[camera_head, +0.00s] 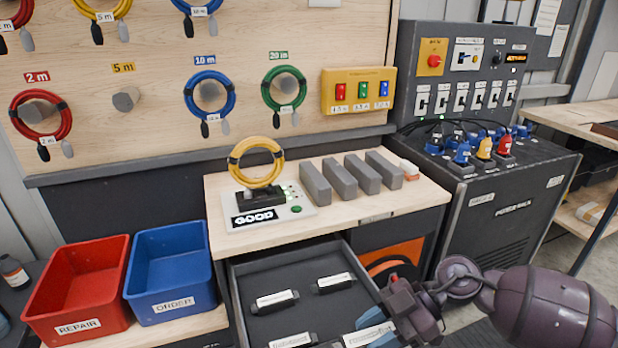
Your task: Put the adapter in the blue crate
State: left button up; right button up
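The blue crate (169,308) stands at the lower left with a label reading "ORDER"; no contents show in it. Several small dark pieces with white labels lie in an open drawer (240,308); they may be adapters, but their labels are too small to read. One piece (275,301) lies at the left and one (333,283) farther back; others lie near the front. My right gripper (392,302) is at the drawer's right front side, and part of a piece shows beside it. Its finger opening is not clear. My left gripper is not in view.
A red crate (78,318) labelled "REPAIR" adjoins the blue crate. Above the drawer, a bench holds a tester (262,218) with a yellow cable coil (256,162) and several grey blocks (340,180). A dark power rack (500,215) stands at the right.

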jog(key=shift+w+a+r+m+t, duration=2.25)
jog(key=shift+r+m+t, duration=0.35)
jog(key=shift+r, duration=1.2)
jog(key=w+d+r+m+t+h, duration=0.45)
jog(key=d+m+t+h, duration=0.2)
jog(key=m+t, duration=0.4)
pick_arm(q)
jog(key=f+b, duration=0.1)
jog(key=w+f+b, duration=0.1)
jog(key=b, duration=0.2)
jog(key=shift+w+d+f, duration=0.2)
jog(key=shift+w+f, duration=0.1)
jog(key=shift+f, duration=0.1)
pick_arm(e)
jog(key=s+d+f+m+h, duration=0.1)
jog(key=d+f+m+h, duration=0.1)
jog(key=d+f, duration=0.2)
jog(key=s+d+f+m+h, duration=0.2)
jog(key=d+f+m+h, duration=0.1)
jog(key=f, duration=0.7)
jog(key=shift+s+d+m, duration=0.25)
jog(key=shift+d+m, duration=0.1)
jog(key=shift+d, duration=0.05)
